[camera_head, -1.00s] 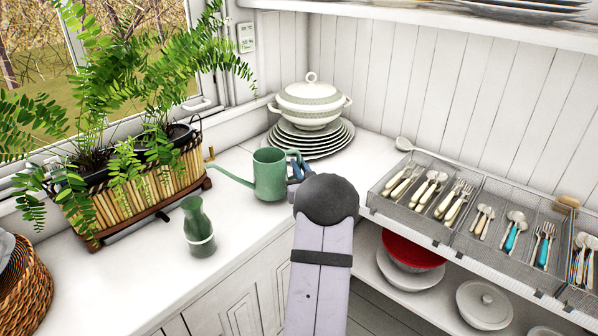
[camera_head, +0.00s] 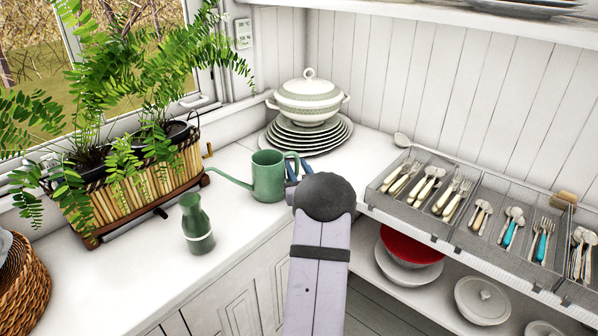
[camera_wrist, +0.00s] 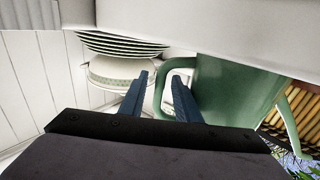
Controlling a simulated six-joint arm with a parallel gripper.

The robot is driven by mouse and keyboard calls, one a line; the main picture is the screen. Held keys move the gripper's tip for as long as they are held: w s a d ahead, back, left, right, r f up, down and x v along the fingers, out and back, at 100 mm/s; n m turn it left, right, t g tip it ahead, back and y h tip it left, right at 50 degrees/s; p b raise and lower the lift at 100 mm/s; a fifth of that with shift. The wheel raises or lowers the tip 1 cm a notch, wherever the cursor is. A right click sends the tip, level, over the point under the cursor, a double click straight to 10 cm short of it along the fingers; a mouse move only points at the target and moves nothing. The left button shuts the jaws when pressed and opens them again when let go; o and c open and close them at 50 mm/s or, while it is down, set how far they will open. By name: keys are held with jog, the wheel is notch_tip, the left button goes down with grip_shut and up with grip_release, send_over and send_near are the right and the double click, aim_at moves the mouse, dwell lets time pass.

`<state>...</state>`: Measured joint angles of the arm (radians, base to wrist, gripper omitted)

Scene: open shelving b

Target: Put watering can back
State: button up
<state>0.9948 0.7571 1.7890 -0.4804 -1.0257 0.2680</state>
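The green watering can (camera_head: 268,175) stands upright on the white counter, its long spout pointing left and its handle (camera_head: 293,163) on the right. My gripper (camera_head: 291,169) is at the handle side, mostly hidden behind my dark round wrist joint. In the wrist view, the can (camera_wrist: 235,90) fills the right side. My gripper's two blue fingers (camera_wrist: 161,84) are apart, with the outer part of the handle (camera_wrist: 160,92) between them. The right finger shows inside the handle loop. A clear gap shows, so the fingers do not look closed on the handle.
A green glass vase (camera_head: 196,225) stands in front of the can. A bamboo planter with ferns (camera_head: 130,204) is at the left by the window. Stacked plates (camera_head: 330,140) under a tureen (camera_head: 310,97) stand behind. Cutlery trays (camera_head: 455,215) are at the right.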

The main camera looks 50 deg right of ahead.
jog(key=shift+r, duration=0.2)
jog(key=b+v, duration=0.1)
jog(key=v, duration=1.1)
